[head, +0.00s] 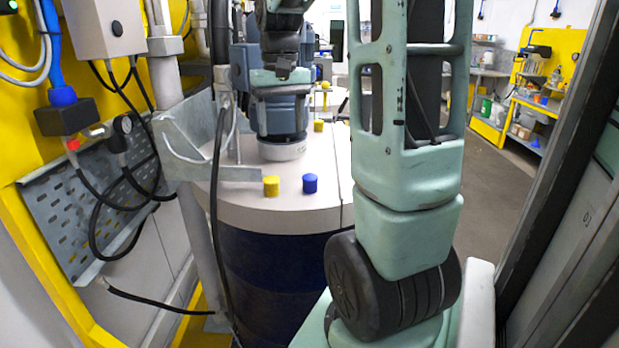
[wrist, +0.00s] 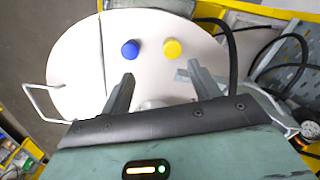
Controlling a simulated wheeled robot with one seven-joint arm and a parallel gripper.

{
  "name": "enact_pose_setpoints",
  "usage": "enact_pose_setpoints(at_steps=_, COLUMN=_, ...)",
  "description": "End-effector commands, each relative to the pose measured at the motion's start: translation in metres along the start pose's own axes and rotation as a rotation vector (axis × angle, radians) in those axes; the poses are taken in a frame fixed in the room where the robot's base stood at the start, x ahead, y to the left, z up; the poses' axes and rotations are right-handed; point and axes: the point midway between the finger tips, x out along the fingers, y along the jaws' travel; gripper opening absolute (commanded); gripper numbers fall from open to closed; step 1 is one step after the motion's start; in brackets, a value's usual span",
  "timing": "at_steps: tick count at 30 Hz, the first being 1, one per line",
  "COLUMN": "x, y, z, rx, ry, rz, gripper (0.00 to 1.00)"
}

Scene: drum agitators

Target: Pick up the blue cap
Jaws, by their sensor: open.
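The blue cap (head: 310,183) stands upright on the pale round drum lid, near its front edge, right of a yellow cap (head: 271,186). In the wrist view the blue cap (wrist: 130,49) lies just beyond the left fingertip, with the yellow cap (wrist: 172,49) to its right. My gripper (wrist: 160,70) is open and empty, its two dark fingers spread apart over the lid. It looks clear of both caps. In the head view my gripper is hard to make out among the machine parts behind the lid.
The drum lid (head: 225,205) sits on a dark blue drum. A metal bracket (head: 190,140) and hanging black cables crowd the left. A dark frame stands close on the right.

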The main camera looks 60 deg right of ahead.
Motion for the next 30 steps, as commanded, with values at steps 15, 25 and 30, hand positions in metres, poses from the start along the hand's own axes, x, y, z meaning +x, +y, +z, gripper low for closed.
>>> enact_pose_setpoints(at_steps=15, x=0.018, y=0.069, z=-0.004, rx=0.167, ry=-0.011, rz=0.014, gripper=0.62)
enact_pose_setpoints(at_steps=25, x=0.083, y=0.069, z=-0.004, rx=0.165, ry=-0.008, rz=0.014, gripper=0.62)
enact_pose_setpoints(at_steps=30, x=0.098, y=0.069, z=-0.005, rx=0.164, ry=-0.004, rz=0.015, gripper=0.62)
